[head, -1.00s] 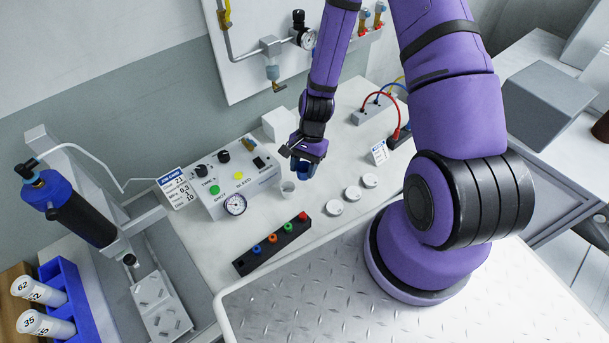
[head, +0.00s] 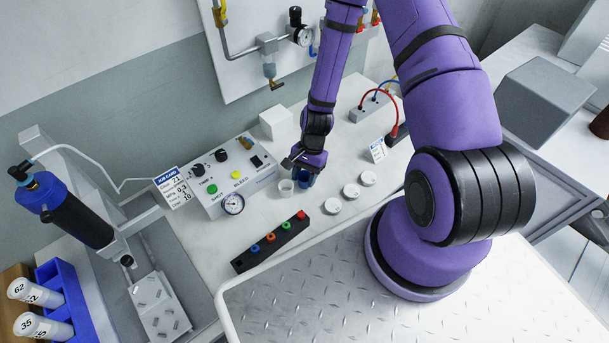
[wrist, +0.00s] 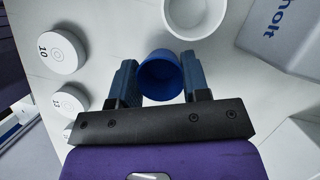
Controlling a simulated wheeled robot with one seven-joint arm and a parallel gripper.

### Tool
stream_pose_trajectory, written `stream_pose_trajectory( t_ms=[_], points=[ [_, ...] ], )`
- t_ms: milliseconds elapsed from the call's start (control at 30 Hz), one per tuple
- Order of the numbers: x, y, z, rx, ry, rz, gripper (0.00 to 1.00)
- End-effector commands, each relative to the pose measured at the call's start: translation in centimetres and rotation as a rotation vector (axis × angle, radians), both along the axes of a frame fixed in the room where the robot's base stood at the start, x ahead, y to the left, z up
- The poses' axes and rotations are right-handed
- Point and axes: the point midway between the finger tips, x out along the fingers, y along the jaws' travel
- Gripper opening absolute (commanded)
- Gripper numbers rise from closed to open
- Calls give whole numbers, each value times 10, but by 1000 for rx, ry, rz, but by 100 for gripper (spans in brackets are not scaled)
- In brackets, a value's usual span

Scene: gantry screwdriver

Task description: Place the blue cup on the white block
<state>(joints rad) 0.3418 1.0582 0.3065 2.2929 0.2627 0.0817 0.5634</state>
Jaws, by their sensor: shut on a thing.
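The blue cup (head: 305,180) is below my gripper (head: 305,165) in the head view, partly covered by it. In the wrist view the blue cup (wrist: 161,76) sits between the two fingers of my gripper (wrist: 160,82), which is shut on it. The cup is at or close above the bench top; I cannot tell if it touches. The white block (head: 276,123) stands on the bench behind and left of the gripper, near the wall. A pale block's corner at the lower right of the wrist view (wrist: 302,145) looks like it.
A white cup (head: 286,188) stands close left of the blue cup. A control box (head: 232,183) is further left. Several white numbered discs (head: 351,191) lie to the right. A black strip with coloured knobs (head: 270,243) lies in front. Red and blue cables (head: 385,93) are at the back right.

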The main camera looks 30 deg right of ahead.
Motion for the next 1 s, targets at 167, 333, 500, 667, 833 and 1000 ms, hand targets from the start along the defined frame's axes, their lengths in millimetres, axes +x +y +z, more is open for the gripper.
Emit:
stream_pose_trajectory(
  t_ms=[167, 333, 500, 667, 833, 1000],
  points=[
    [0, 0, -2, 0, 0, 0, 68],
    [0, 0, -1, 0, 0, 0, 68],
    [0, 0, 1, -1, -1, 0, 68],
    [4, -5, 13, -1, -2, 0, 68],
    [9, -13, 38, -2, -4, -1, 68],
    [15, -22, 64, -3, -5, 0, 68]
  ],
)
